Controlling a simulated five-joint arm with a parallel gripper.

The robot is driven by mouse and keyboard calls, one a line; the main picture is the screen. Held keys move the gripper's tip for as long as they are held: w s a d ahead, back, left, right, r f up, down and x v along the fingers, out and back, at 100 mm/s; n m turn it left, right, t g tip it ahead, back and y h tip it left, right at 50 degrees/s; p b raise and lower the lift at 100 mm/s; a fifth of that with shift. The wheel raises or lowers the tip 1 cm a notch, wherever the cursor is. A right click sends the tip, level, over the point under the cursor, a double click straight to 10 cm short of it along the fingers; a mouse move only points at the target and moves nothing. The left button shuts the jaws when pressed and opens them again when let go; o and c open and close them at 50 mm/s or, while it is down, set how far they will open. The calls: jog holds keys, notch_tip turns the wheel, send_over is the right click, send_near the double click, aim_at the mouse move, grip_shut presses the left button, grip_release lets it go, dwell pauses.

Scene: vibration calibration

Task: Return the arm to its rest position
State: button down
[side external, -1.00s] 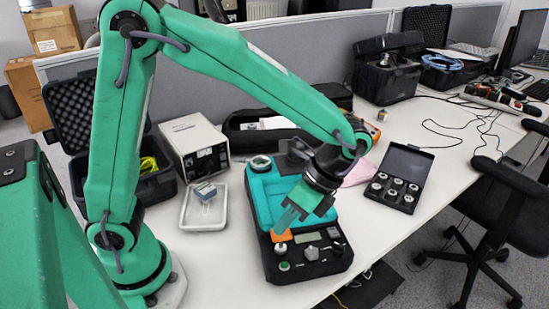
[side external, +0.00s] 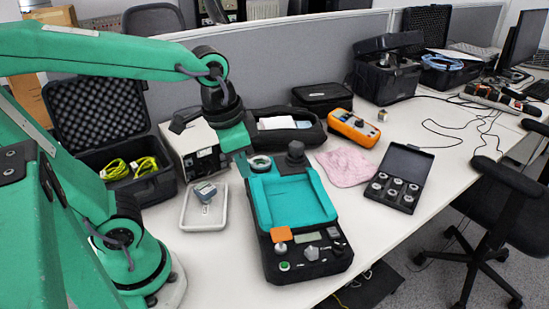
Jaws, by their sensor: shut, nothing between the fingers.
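My gripper (side external: 243,164) hangs from the end of my green arm, pointing down. It is shut and empty. In the picture it lies between the grey-white box instrument and the back left corner of the calibration unit (side external: 330,263), apparently above the table. The calibration unit has a teal recessed top, an orange block, a small display and several knobs. My upper arm is folded back to the left of the picture.
A white tray (side external: 187,220) with a small grey device (side external: 205,193) lies left of the unit. Behind are the box instrument (side external: 190,155), an open foam-lined case (side external: 95,185) and an orange meter (side external: 354,129). A black weight case (side external: 400,180) is at right.

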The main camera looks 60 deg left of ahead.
jog(key=a+n+t, duration=0.1)
jog(key=s+a+r+n+t, duration=0.1)
jog(key=s+a+n+t, duration=0.1)
jog(key=shift+r, duration=0.25)
dwell(1.0)
